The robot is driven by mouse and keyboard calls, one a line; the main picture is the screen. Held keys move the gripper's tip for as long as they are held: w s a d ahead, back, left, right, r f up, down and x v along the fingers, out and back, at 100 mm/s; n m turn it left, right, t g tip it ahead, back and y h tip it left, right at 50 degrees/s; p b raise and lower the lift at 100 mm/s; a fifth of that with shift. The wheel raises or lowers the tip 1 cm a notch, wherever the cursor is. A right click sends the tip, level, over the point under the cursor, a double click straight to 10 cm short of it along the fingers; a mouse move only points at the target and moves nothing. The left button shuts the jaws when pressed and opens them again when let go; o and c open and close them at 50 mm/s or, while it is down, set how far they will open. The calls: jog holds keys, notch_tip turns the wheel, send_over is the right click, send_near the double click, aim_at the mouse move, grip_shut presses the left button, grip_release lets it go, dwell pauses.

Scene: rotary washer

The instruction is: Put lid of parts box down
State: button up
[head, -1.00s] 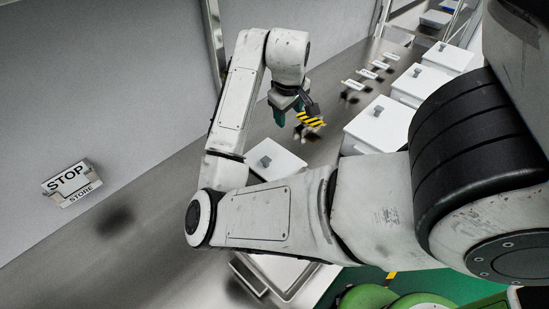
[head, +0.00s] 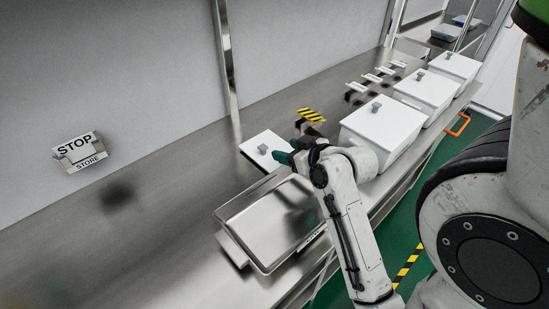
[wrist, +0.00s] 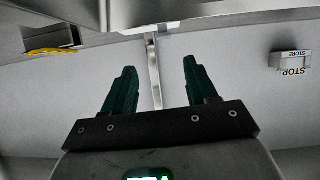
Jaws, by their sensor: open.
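My gripper hides part of the lid's right edge.
A row of white lidded boxes (head: 378,125) stands along the counter to the right. A yellow-black striped block (head: 312,115) is behind my gripper. A STOP sign (head: 80,150) is on the wall. The counter (head: 130,225) is clear on the left.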

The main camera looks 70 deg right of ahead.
aim_at(264, 147)
jog(key=shift+w+a+f, duration=0.1)
jog(key=shift+a+f, duration=0.1)
jog(key=shift+a, duration=0.3)
jog(key=shift+w+d+f, duration=0.1)
jog(key=shift+w+f, duration=0.05)
jog(key=shift+w, duration=0.2)
jog(key=x, duration=0.4)
jog(key=shift+w+f, duration=0.1)
jog(key=shift+w, duration=0.05)
jog(key=shift+d+p+x, duration=0.25)
jog(key=shift+p+x, duration=0.6)
jog(key=shift+x, duration=1.95)
jog(key=shift+s, duration=0.25)
jog(key=shift+c, duration=0.4)
grip_shut()
